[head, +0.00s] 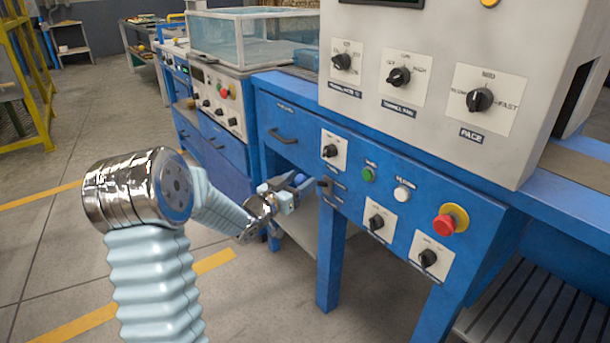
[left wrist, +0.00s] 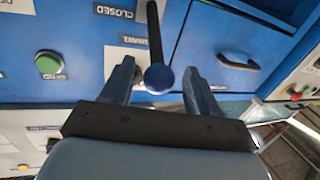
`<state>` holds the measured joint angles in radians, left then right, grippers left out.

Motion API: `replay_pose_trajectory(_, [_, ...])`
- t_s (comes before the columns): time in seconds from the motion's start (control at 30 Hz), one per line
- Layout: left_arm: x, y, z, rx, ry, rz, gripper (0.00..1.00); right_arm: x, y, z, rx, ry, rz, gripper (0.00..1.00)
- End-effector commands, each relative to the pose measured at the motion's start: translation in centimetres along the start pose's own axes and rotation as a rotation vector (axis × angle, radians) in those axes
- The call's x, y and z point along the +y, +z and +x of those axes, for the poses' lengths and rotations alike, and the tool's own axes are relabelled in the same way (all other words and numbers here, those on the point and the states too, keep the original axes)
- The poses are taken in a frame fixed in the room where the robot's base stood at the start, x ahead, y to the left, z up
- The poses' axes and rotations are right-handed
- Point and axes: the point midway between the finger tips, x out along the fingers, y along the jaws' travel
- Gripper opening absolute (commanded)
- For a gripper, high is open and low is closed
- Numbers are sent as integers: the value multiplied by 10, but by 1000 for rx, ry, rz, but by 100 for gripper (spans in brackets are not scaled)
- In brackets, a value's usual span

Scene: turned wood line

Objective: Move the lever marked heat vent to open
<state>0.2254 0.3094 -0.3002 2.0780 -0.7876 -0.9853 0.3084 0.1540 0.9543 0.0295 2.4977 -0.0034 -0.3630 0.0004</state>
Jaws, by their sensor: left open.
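The lever has a black rod and a round blue knob (left wrist: 158,78). In the left wrist view the knob appears between the fingers of my left gripper (left wrist: 159,66), which is open, with a gap on each side. A plate reading CLOSED (left wrist: 115,12) shows upside down next to the rod. In the head view the blue knob (head: 299,179) sticks out from the blue front panel, at my left gripper (head: 288,193). The lever's other markings are too small or hidden to read. My right gripper is out of view.
Near the lever are a black rotary knob (head: 330,151), a green button (head: 368,174), a white button (head: 402,194) and a red emergency button (head: 444,223). A drawer handle (head: 283,136) is left of it. The floor in front is clear.

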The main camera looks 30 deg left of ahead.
Motion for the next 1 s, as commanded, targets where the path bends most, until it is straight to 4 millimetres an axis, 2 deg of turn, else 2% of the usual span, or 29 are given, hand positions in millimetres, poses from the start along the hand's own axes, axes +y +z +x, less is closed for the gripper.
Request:
replay_pose_trajectory(0.1, [1,-1,17,0,2,0,60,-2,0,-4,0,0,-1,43])
replay_pose_trajectory(0.2, [0,0,25,0,1,0,60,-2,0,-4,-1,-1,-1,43])
replay_pose_trajectory(0.53, [0,0,28,-1,0,-1,59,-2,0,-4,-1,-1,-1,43])
replay_pose_trajectory(0.9, [0,0,28,0,0,-1,2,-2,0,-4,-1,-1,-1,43])
replay_pose_trajectory(1.0, [0,0,28,0,0,-1,0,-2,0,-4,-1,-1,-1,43])
